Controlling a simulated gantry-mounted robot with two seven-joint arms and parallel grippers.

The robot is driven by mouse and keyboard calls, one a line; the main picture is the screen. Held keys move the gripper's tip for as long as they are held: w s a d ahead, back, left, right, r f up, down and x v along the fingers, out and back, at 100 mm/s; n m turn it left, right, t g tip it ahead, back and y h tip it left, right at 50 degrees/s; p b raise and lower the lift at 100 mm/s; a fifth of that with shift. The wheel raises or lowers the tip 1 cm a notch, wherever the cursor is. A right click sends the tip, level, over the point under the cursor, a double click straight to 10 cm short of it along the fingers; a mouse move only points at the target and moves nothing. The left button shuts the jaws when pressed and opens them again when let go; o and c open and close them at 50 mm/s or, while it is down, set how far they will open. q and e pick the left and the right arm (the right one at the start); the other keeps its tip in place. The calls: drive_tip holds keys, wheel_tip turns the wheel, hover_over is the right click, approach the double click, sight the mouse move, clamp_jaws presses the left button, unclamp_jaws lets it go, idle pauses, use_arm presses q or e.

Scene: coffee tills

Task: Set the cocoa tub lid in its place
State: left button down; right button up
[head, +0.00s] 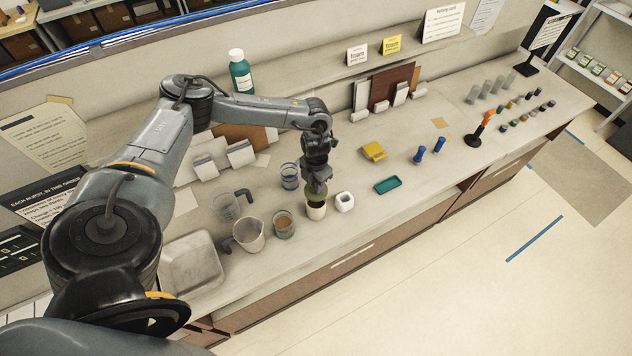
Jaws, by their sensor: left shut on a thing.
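My left gripper (317,186) reaches down over the counter and is shut on the cocoa tub lid (315,196), a dark green disc. The lid appears tilted and sits just above or at the far rim of the cocoa tub (316,213). The tub is a small cream pot with a dark inside that shows at its near side. I cannot tell whether the lid touches the rim. The fingertips are small and partly hidden by the gripper body. My right gripper is not in view.
A white square pot (344,201) stands close to the right of the tub. A glass jar with brown contents (283,223), a blue-banded jar (289,176) and a jug (249,234) stand to the left. A teal tray (387,185) lies farther right, with clear counter around it.

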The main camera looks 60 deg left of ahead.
use_arm(q)
drive_tip(key=shift+f+b, duration=1.65)
drive_tip(key=shift+f, duration=0.6)
drive_tip(key=shift+f+b, duration=0.3)
drive_tip(key=shift+f, duration=0.15)
drive_tip(key=shift+f, duration=0.35)
drive_tip(key=shift+f+b, duration=0.1)
drive_tip(key=shift+b, duration=0.2)
